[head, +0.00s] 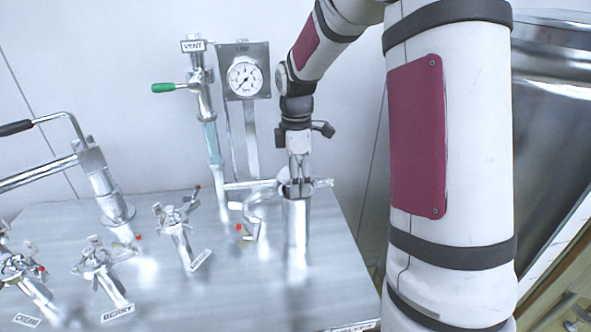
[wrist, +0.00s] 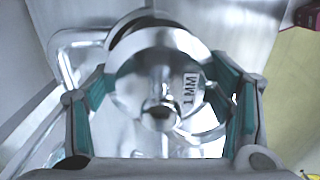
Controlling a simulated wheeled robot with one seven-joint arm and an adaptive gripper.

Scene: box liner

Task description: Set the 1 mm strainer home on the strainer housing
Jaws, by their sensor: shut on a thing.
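My gripper (head: 300,178) points down over the upright metal strainer housing (head: 297,228), at the right part of the steel table. In the wrist view, its teal-padded fingers (wrist: 163,92) are shut on the sides of a round, shiny metal strainer (wrist: 145,80) labelled "1 MM". In the head view, the strainer is mostly hidden by the fingers and the housing's top. The gripper is at the housing's mouth. I cannot tell whether the strainer is touching the housing or fully seated.
A pipe with a green-handled valve (head: 170,87) marked VENT and a pressure gauge (head: 245,77) rise behind the housing. Several metal valve fittings (head: 176,222) stand to the left, with BERRY and CREAM tags. A lever-handled fitting (head: 105,185) is at the back left.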

